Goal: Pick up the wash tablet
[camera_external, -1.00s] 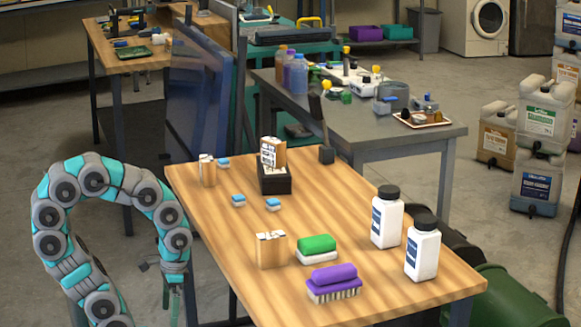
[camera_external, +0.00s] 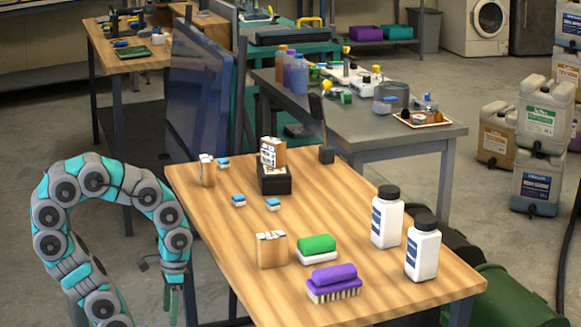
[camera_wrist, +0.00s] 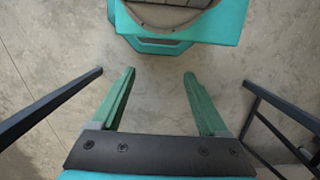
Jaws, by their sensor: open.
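Small blue-and-white blocks that look like wash tablets lie on the wooden table: one at the back left (camera_external: 223,163), one near the left edge (camera_external: 239,200) and one just right of that (camera_external: 273,204). My gripper (camera_external: 172,305) hangs down left of the table, apart from the tablets and lower than the tabletop; its tips are hard to make out there. In the wrist view its two green fingers (camera_wrist: 160,85) are wide apart with only bare floor between them. No tablet shows in the wrist view.
The table's left edge lies beside my arm.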

